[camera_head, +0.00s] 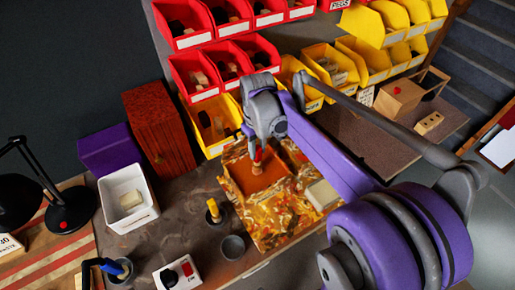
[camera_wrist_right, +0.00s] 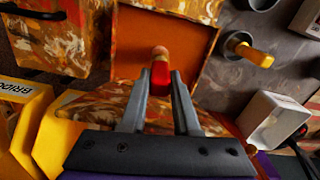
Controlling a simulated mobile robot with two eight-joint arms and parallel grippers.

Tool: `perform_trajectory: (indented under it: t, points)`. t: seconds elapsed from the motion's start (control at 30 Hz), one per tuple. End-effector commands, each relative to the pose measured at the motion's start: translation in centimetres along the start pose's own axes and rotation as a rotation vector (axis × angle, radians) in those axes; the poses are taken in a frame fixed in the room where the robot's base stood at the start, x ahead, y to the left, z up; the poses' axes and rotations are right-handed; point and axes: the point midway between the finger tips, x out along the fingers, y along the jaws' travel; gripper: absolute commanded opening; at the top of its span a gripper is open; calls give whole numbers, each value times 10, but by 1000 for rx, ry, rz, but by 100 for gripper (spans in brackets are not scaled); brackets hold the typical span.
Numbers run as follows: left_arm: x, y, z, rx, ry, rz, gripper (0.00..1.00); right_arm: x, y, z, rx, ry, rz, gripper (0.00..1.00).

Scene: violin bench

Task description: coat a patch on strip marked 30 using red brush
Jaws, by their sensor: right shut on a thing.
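My right gripper (camera_head: 260,141) is shut on the red brush (camera_head: 258,156), above an orange-brown, shallow tray (camera_head: 245,180) on a mottled cloth. In the right wrist view, the fingers (camera_wrist_right: 158,95) close on the red brush (camera_wrist_right: 160,75), whose tan end points at the tray's orange floor (camera_wrist_right: 135,45). I cannot tell whether the brush touches it. At the lower left of the head view lies a board with pale and reddish strips (camera_head: 55,250). A small white sign (camera_head: 10,244) beside it is cut off and hard to read. My left gripper is not in view.
A yellow-handled brush (camera_head: 213,209) stands in a dark pot, near an empty cup (camera_head: 233,247). A blue brush (camera_head: 108,266) stands at the lower left. Red and yellow bins (camera_head: 205,78) line the back.

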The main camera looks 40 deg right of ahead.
Motion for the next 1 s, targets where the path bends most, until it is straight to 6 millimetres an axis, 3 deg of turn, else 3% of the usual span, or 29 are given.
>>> perform_trajectory:
  t: [0.7,1.0]
  points:
    - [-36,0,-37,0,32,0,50,-62,0,-1,1,3,1,0]
    - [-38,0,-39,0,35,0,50,-67,0,0,0,1,1,0]
